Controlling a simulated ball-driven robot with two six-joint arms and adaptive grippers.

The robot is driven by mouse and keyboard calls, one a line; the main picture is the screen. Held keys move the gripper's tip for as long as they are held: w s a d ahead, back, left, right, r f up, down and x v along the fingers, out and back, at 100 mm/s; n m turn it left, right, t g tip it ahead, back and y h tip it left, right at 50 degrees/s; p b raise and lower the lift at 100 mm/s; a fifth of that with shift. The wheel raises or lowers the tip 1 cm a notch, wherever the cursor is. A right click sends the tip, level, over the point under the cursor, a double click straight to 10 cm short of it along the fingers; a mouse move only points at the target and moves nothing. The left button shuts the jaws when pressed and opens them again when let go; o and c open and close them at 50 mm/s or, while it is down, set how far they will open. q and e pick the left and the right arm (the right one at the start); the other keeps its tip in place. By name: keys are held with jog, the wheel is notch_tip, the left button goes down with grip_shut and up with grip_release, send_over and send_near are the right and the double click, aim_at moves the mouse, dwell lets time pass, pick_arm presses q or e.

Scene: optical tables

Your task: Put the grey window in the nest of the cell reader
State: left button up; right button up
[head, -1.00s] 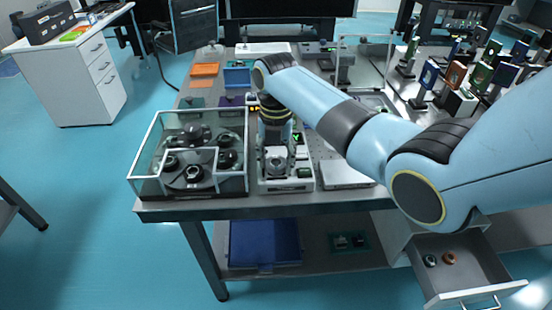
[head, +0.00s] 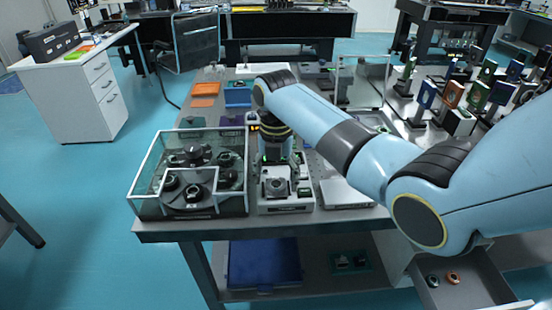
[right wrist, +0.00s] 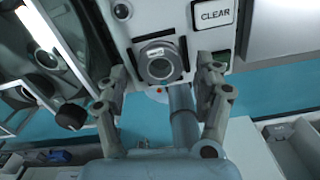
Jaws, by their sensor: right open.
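The cell reader (head: 287,206) stands near the table's front edge, with a square nest at its front. A grey, round, ring-like piece, which looks like the grey window (head: 277,187), sits in the nest. In the right wrist view the grey window (right wrist: 160,66) carries a small white label and appears to lie flat in the nest of the cell reader (right wrist: 207,62). My right gripper (right wrist: 162,100) is open and empty, its fingers apart and clear of the window. In the head view my right gripper (head: 276,158) is just behind and above the nest. My left gripper is not in view.
A glass-walled case (head: 148,180) with dark round parts stands close left of the reader. A flat silver box (head: 345,192) lies to the right. Below, an open drawer (head: 470,290) holds two small rings. Orange and blue trays (head: 237,96) are farther back.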

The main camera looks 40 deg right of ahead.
aim_at(276, 184)
notch_tip(276, 184, up, 11)
jog(key=shift+b, duration=0.3)
jog(key=shift+f, duration=0.1)
